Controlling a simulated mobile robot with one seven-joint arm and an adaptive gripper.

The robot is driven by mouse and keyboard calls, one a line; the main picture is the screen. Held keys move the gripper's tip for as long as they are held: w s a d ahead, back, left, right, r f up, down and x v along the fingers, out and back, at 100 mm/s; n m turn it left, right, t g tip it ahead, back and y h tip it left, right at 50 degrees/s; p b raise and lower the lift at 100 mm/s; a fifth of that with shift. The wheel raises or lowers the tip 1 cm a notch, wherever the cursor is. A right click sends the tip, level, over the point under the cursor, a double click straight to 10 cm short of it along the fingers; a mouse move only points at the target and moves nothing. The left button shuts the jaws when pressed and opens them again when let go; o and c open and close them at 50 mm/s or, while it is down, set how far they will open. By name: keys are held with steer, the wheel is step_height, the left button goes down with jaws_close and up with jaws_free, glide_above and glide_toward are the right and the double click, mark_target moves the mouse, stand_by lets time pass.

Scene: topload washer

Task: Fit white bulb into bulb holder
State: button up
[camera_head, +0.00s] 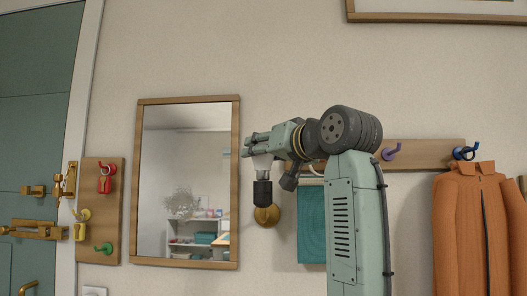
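The white bulb (262,162) is upright, with its upper part hidden behind or between the fingers of my gripper (253,146). The black bulb holder (262,193) is directly below it, on a round brass wall mount (267,215). The bulb's lower end meets the holder's top in this view; I cannot tell how deep it sits. My gripper points left, its fingers level and at the bulb's top. The view does not show whether they are closed on the bulb or only beside it.
A wood-framed mirror (186,182) hangs left of the holder. A teal towel (311,225) hangs behind my arm to the right. An orange jacket (478,230) hangs under a hook rail (430,153) at far right. A hook board (101,210) and green door (36,120) are at left.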

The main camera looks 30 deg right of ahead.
steer(key=shift+f+b, duration=0.6)
steer(key=shift+f, duration=0.4)
steer(key=o, duration=1.2)
steer(key=s, duration=1.2)
steer(key=shift+a, duration=0.1)
